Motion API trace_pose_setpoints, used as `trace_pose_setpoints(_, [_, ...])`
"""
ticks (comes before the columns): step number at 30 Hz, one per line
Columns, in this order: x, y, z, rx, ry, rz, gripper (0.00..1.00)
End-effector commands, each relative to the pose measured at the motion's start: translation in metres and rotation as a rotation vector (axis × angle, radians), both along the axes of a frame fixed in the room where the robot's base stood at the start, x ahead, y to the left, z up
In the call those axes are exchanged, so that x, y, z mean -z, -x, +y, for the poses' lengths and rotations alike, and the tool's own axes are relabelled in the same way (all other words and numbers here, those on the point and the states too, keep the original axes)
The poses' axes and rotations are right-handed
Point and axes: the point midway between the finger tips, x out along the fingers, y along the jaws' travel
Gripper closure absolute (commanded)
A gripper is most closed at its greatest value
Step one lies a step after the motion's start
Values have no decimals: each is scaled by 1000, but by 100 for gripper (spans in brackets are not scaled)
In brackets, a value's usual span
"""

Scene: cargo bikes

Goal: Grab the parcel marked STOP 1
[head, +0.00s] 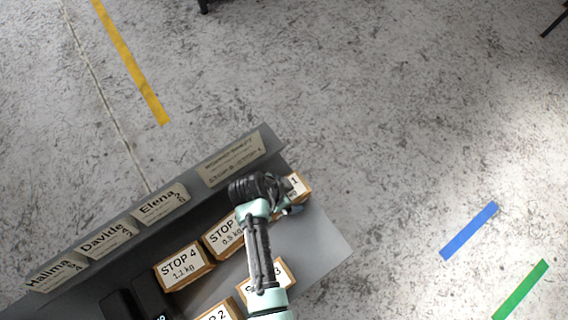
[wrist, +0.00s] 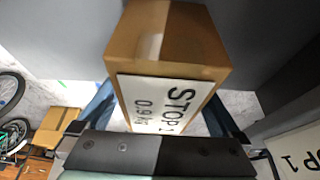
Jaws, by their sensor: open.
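The STOP 1 parcel (head: 301,186) is a brown cardboard box at the right end of the grey shelf, partly hidden by my arm in the head view. In the wrist view the parcel (wrist: 165,45) fills the upper middle, its white label reading STOP 1 and 0.9 kg. My gripper (head: 289,206) is at the parcel in the head view. In the wrist view my gripper (wrist: 160,108) is open, with one blue-grey finger on each side of the parcel's labelled end. I cannot tell whether either finger touches it.
A STOP 4 parcel (head: 183,266) and other labelled boxes stand close by on the grey shelf (head: 325,240). A raised back panel (head: 275,143) with name plates runs behind them. Open concrete floor lies to the right, with blue tape (head: 468,231) and green tape (head: 520,289).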

Motion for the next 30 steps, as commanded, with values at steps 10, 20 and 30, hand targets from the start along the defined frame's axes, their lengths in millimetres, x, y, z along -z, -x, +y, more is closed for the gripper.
trace_pose_setpoints(10, [3, 0, 0, 0, -1, -1, 0])
trace_pose_setpoints(20, [3, 0, 0, 0, 0, 0, 34])
trace_pose_setpoints(30, [3, 0, 0, 0, 0, 0, 95])
